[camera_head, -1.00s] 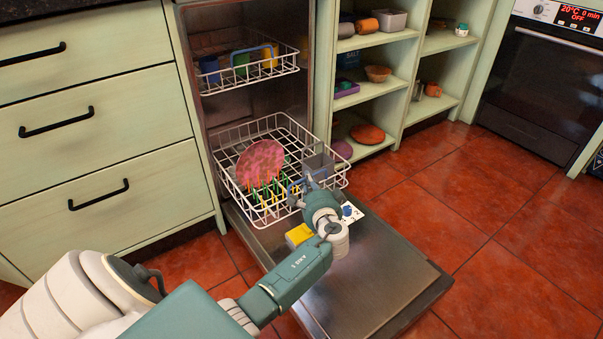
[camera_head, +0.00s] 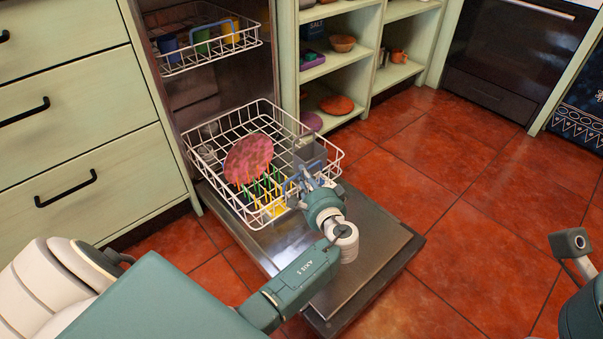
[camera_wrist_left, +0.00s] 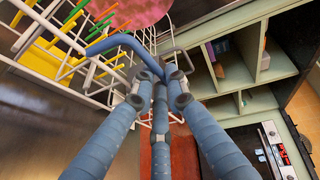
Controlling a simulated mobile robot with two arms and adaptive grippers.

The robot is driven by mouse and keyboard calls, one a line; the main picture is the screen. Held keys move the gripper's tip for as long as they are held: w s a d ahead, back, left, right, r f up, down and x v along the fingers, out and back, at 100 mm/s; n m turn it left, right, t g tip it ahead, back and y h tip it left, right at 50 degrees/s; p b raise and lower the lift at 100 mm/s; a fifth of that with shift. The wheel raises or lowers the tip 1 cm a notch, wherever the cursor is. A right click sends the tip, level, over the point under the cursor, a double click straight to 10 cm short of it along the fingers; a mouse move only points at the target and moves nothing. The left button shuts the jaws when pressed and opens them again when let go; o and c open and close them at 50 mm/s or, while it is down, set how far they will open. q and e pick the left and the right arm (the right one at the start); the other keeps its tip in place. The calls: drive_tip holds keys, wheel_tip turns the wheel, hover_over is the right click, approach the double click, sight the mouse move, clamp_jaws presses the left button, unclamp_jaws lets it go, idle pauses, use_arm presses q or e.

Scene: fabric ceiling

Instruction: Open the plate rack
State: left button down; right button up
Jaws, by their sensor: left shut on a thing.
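The plate rack (camera_head: 213,133) is the white wire lower rack of the open dishwasher. It stands partly out over the lowered door (camera_head: 365,262). A pink-red plate (camera_head: 248,158) stands upright in it among green and yellow tines, with a grey cutlery basket (camera_head: 309,150) at its right. My left gripper (camera_head: 303,188) is at the rack's front edge, shut on its blue handle, which shows in the left wrist view (camera_wrist_left: 115,43). The exact finger contact is partly hidden. Only part of my right arm shows at the right edge, without its fingers.
The upper rack (camera_head: 204,48) holds several coloured cups inside the dishwasher. Green drawers (camera_head: 90,110) stand at left, and open shelves (camera_head: 345,75) at right. The red tiled floor (camera_head: 480,230) beyond the door is clear.

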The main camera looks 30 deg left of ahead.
use_arm(q)
drive_tip(key=c, duration=1.7)
unclamp_jaws()
drive_tip(key=shift+s+d, duration=0.1)
drive_tip(key=shift+d, duration=0.05)
drive_tip(key=v, duration=1.1)
drive_tip(key=shift+s+d, duration=0.25)
drive_tip(key=shift+d, duration=0.1)
